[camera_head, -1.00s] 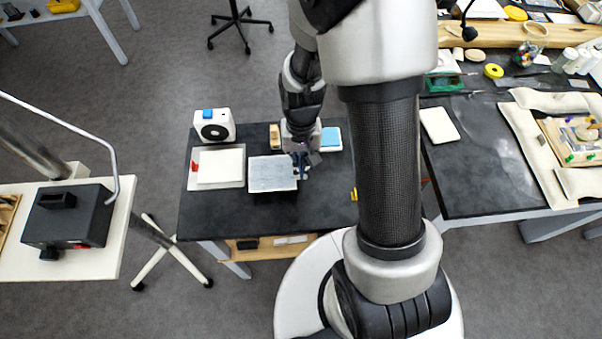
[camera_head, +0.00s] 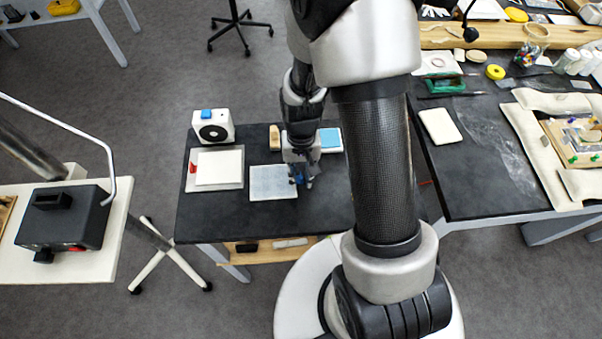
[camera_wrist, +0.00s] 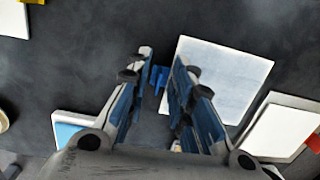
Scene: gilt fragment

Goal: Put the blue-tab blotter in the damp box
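The blotter (camera_head: 272,184) is a pale, square sheet lying flat on the small dark table. In the wrist view the blotter (camera_wrist: 222,80) lies to the right of my fingers, and its blue tab (camera_wrist: 158,78) shows between them. My gripper (camera_head: 302,181) is low at the blotter's right edge. In the wrist view my gripper (camera_wrist: 161,62) has its fingers apart on either side of the tab, with a visible gap. No container is clearly marked as the damp box; a white, blue-topped rectangular item (camera_head: 330,139) sits behind my gripper.
A white tray with a pale slab (camera_head: 218,168) and red tab lies left of the blotter. A white device with a blue top (camera_head: 212,126) stands behind it. A wooden block (camera_head: 274,137) is at the back. The dark table's front (camera_head: 285,221) is clear.

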